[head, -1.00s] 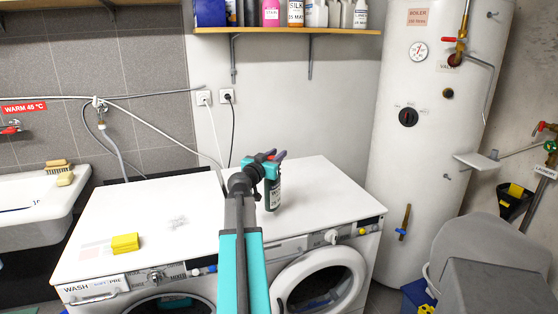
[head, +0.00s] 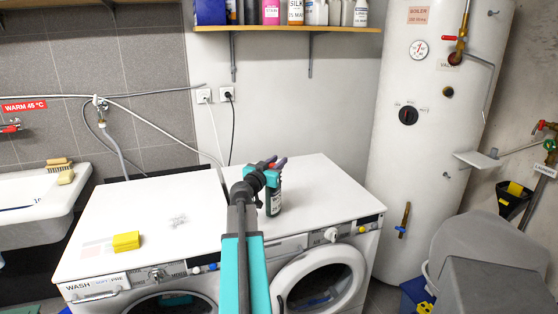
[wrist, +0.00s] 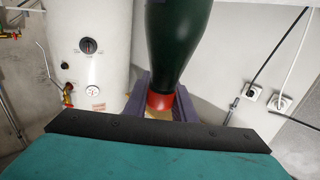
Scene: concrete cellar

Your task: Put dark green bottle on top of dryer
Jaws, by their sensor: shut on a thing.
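The dark green bottle (head: 274,204) is upright with a pale label, over the middle of the white top of the dryer (head: 325,190), the right-hand machine. Its base is at or very close to the surface; I cannot tell if it touches. My gripper (head: 275,162) is shut on the bottle's upper end. In the wrist view, the green body of the bottle (wrist: 178,40) narrows to a red band between the two fingers of my gripper (wrist: 160,103). My gripper hides part of the bottle's top in the head view.
The washer (head: 150,215) stands against the dryer's left side, with a yellow sponge (head: 126,242) on it. A shelf (head: 290,29) with several containers hangs above. The boiler (head: 410,160) stands to the right. The dryer top around the bottle is clear.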

